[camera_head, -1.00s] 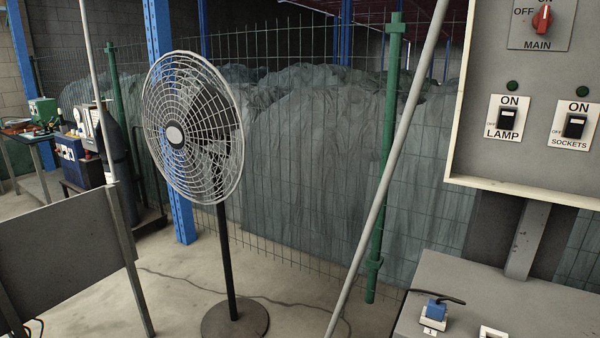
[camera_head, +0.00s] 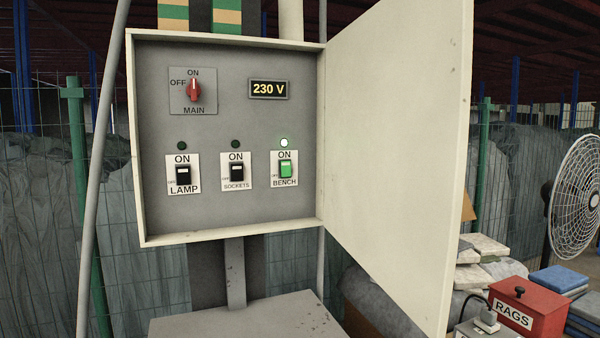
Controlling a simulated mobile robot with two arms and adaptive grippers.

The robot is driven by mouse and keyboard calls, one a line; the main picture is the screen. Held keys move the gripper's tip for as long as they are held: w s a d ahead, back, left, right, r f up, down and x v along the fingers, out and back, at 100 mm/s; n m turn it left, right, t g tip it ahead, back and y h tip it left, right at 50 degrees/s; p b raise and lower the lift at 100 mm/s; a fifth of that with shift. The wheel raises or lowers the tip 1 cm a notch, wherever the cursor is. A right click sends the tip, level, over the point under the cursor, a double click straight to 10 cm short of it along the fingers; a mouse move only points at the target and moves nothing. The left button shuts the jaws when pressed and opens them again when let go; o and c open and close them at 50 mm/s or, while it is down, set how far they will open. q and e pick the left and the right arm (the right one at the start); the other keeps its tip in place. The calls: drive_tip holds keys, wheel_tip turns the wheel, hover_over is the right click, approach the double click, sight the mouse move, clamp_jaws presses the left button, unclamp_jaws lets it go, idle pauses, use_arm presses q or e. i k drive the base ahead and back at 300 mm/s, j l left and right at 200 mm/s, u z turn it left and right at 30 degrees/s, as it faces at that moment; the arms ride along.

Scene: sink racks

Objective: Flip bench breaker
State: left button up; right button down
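The bench breaker (camera_head: 286,169) is the rightmost of three switches in the open electrical box (camera_head: 222,225). Its rocker is green and the round indicator (camera_head: 284,142) above it is lit white. The lamp breaker (camera_head: 183,175) and the sockets breaker (camera_head: 236,172) have black rockers with pale tops, and their indicators are dark. The red main knob (camera_head: 194,90) points up towards ON. A display (camera_head: 269,89) reads 230 V. Neither of my grippers is in view.
The box door (camera_head: 395,160) stands open to the right. A grey bench top (camera_head: 245,318) is below the box. A red RAGS box (camera_head: 520,305), a fan (camera_head: 576,195) and stacked slabs stand at the right. A slanted pole (camera_head: 103,140) and mesh fence are at the left.

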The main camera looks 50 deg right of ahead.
sight(285, 166)
drive_tip(key=k+z, duration=0.1)
drive_tip(key=z, duration=1.3)
drive_tip(key=i+u, duration=0.3)
drive_tip(key=i, duration=0.25)
drive_tip(key=l+u, duration=0.2)
drive_tip(key=k+l+u, duration=0.15)
drive_tip(key=k, duration=0.15)
drive_tip(key=i+j+z, duration=0.2)
drive_tip(key=i, duration=0.3)
